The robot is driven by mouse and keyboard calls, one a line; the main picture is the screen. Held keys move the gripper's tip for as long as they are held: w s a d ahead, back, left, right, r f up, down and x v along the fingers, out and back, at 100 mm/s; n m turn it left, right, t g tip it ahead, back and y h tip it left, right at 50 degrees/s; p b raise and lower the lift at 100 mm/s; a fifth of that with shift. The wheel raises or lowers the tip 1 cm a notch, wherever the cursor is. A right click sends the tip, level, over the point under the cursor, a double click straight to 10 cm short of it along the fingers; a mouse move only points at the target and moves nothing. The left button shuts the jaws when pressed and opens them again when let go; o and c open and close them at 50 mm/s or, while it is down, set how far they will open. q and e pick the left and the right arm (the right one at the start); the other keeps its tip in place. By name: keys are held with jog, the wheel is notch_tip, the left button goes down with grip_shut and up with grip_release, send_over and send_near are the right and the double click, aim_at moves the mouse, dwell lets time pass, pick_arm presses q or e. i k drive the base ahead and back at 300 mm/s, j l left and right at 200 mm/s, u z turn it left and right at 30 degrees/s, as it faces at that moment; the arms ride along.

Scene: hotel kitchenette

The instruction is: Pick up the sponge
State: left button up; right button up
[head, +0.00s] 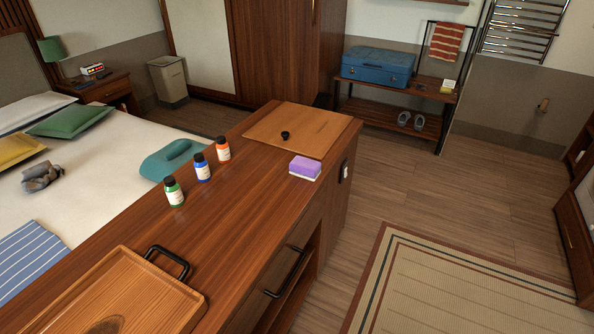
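The sponge (305,168) is a small block, purple on top with a pale lower layer. It lies flat on the brown wooden counter (243,215), close to the counter's right edge and just in front of a lighter wooden board. Nothing covers it. Neither of my grippers shows in the head view.
Three small bottles, green (173,192), blue (201,168) and orange (222,149), stand left of the sponge. A wooden tray (196,311) with a black handle sits at the near end. A small black knob (285,135) is on the board (300,118). The bed lies left.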

aim_at(308, 169)
jog(key=i+l+u, duration=0.7)
jog(key=l, duration=0.25)
jog(key=i+l+u, duration=0.1)
jog(key=l+u, duration=0.25)
jog(key=l, duration=0.15)
jog(key=i+l+u, duration=0.15)
jog(key=l+u, duration=0.25)
jog(key=l, duration=0.25)
jog(key=l+u, duration=0.35)
jog(key=l, duration=0.25)
jog(key=l+u, duration=0.35)
jog(key=l, duration=0.35)
